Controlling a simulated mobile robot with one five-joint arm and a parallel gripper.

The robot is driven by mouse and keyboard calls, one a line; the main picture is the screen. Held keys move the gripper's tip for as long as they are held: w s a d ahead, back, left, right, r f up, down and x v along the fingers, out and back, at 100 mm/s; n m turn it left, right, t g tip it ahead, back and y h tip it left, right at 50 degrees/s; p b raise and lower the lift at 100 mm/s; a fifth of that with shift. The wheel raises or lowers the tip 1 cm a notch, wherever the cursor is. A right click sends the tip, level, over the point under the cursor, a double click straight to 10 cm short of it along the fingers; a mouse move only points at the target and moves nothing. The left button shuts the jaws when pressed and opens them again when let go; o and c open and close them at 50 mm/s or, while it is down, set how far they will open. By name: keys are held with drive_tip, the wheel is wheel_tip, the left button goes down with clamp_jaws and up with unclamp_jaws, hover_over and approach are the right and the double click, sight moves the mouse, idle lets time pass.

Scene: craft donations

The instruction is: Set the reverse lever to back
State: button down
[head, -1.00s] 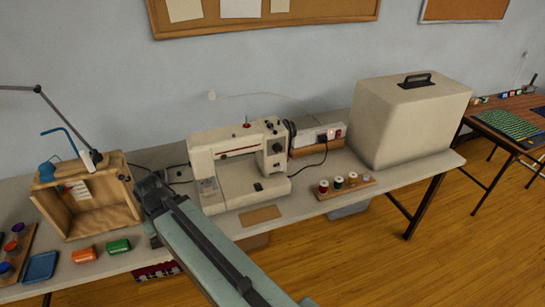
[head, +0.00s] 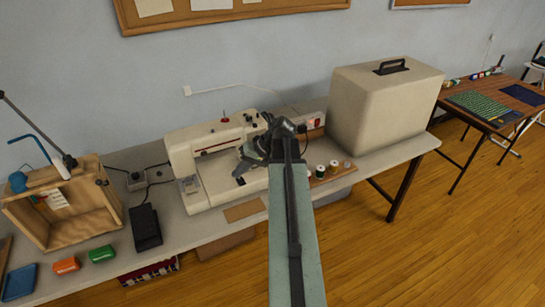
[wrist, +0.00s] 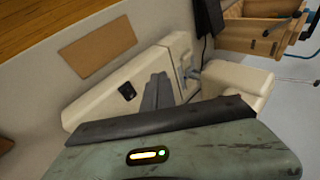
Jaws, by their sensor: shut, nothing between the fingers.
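The cream sewing machine (head: 212,160) stands on the long table. A small black square fitting (head: 240,181) is on its base; it also shows in the wrist view (wrist: 127,91). I cannot tell whether this is the reverse lever, and I cannot read a lever position. My gripper (head: 241,170) is in front of the machine's right-hand pillar, pointing left and down, and hides part of it. In the wrist view my gripper (wrist: 158,82) is shut and empty, with its fingers beside the black fitting and apart from it in the picture.
A large beige case (head: 375,115) stands right of the machine, and a thread rack (head: 322,179) lies in front of it. A black pedal (head: 146,228) and an open wooden box (head: 70,230) are at left. A brown mat (head: 243,210) lies before the machine.

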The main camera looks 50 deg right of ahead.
drive_tip(key=s+d+r+m+t, duration=0.1)
drive_tip(key=s+d+r+t, duration=0.2)
drive_tip(key=s+d, duration=0.3)
drive_tip(key=s+d+r+m+t+h, duration=0.1)
drive_tip(key=s+d+r, duration=0.3)
drive_tip(key=d, duration=1)
drive_tip(key=s+m+t, duration=0.1)
drive_tip(key=s, duration=0.2)
drive_tip(key=shift+d+t+h, duration=0.2)
drive_tip(key=shift+t+h, duration=0.1)
drive_tip(key=shift+t, duration=0.1)
drive_tip(key=shift+f, duration=0.1)
drive_tip(key=s+a+f+b+x, duration=0.1)
drive_tip(key=a+b+x, duration=0.1)
drive_tip(key=b+x, duration=0.5)
drive_tip(key=shift+x, duration=2.9)
drive_tip(key=shift+s+a, duration=0.1)
drive_tip(key=shift+a, duration=0.1)
